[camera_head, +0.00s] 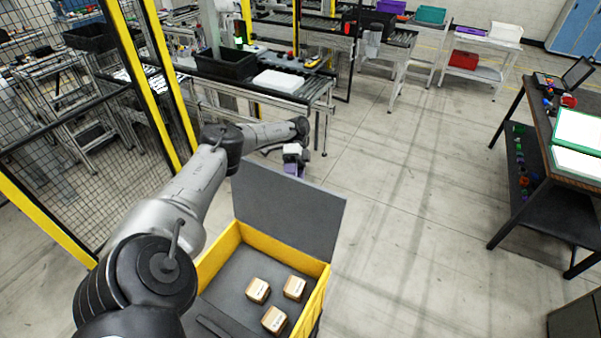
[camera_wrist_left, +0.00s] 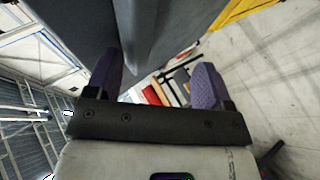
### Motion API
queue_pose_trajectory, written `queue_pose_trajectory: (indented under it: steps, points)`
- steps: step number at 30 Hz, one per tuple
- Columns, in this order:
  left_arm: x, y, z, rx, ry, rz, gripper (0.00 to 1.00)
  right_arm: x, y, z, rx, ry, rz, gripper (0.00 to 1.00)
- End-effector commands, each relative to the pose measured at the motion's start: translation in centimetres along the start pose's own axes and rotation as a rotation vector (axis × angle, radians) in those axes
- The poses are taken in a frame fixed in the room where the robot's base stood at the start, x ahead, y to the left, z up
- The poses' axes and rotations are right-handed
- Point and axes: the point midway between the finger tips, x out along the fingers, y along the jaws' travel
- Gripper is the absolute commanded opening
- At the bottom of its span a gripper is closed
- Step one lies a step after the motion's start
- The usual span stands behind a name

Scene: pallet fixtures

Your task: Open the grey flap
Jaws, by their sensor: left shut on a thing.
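The grey flap (camera_head: 288,212) stands raised, roughly upright, at the far side of a yellow-walled box (camera_head: 218,254). My left gripper (camera_head: 294,172) is at the flap's upper edge, its arm reaching over from the left. In the left wrist view, the purple fingers of the gripper (camera_wrist_left: 156,72) sit on either side of the grey flap's edge (camera_wrist_left: 155,30), shut on it. The exact contact is partly hidden in the head view. My right gripper is in neither view.
Several small cardboard boxes (camera_head: 274,319) lie on the box's grey floor. A yellow-framed mesh fence (camera_head: 75,130) stands at left. Conveyors (camera_head: 265,90) are behind, and a workbench (camera_head: 541,140) is at right. The floor between is clear.

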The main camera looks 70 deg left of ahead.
Motion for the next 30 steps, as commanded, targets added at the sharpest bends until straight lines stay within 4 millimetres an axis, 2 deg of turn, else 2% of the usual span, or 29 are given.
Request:
queue_pose_trajectory:
  steps: [1,3,7,13,24,30]
  points:
    - [0.5,-0.5,0.3,-0.007,-0.013,-0.002,0.54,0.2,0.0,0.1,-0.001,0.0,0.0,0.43]
    - [0.2,-0.1,0.1,-0.005,-0.013,-0.004,0.47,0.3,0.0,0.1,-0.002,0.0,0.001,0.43]
    - [-0.9,1.1,-0.3,-0.003,-0.009,-0.007,0.47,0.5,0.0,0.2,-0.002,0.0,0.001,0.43]
    - [-2.8,3.4,-1.1,0.003,-0.002,-0.009,0.47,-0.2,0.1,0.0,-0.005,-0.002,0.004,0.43]
    - [-0.8,7.5,-7.8,0.008,-0.001,-0.005,0.47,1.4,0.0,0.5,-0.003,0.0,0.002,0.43]
    - [-0.2,9.2,-10.4,0.005,0.0,-0.006,0.47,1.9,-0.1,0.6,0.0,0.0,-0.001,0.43]
